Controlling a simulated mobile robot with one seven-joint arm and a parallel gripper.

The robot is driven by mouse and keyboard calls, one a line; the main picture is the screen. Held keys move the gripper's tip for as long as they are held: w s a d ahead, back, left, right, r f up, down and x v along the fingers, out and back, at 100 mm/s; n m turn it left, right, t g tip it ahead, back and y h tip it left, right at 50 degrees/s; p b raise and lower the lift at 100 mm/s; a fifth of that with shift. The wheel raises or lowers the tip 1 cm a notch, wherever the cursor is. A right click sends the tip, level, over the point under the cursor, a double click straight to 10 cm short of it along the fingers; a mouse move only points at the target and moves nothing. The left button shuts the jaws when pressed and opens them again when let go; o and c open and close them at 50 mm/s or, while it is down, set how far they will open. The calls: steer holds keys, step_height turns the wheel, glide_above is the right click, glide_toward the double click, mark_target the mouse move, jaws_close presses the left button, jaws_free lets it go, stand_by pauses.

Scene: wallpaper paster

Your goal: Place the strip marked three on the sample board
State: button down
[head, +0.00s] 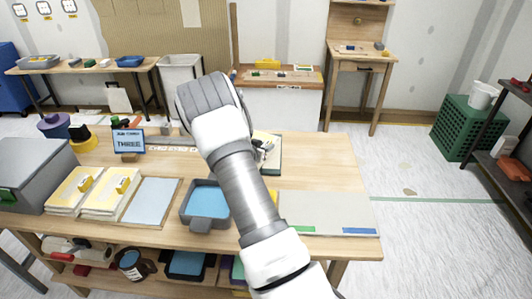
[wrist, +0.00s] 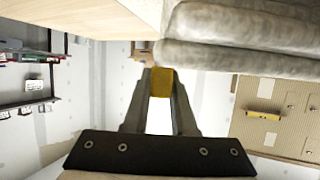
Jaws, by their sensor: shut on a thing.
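My gripper (wrist: 161,84) shows in the wrist view, its two fingers closed on a yellow tab (wrist: 160,78). A grey, ridged bundle (wrist: 240,38) lies beside the tab and looks like a folded strip; I see no number on it. A card (head: 129,142) reading THREE stands at the back left. The pale grey sample board (head: 315,207), with green and blue edge marks, lies at the right of the table, partly behind my arm.
Two cream strip stacks (head: 66,202) (head: 104,206) with yellow tabs lie at the left, beside a grey box (head: 35,170). A blue-grey sheet (head: 150,203) and a tray of blue paste (head: 192,222) lie between them and my arm. The table's back right is clear.

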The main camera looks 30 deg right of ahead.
steer(key=shift+f, duration=1.2)
steer(key=shift+f+b, duration=0.2)
steer(key=shift+b, duration=0.1)
steer(key=c, duration=0.7)
jaws_free()
steer(key=shift+r, duration=0.1)
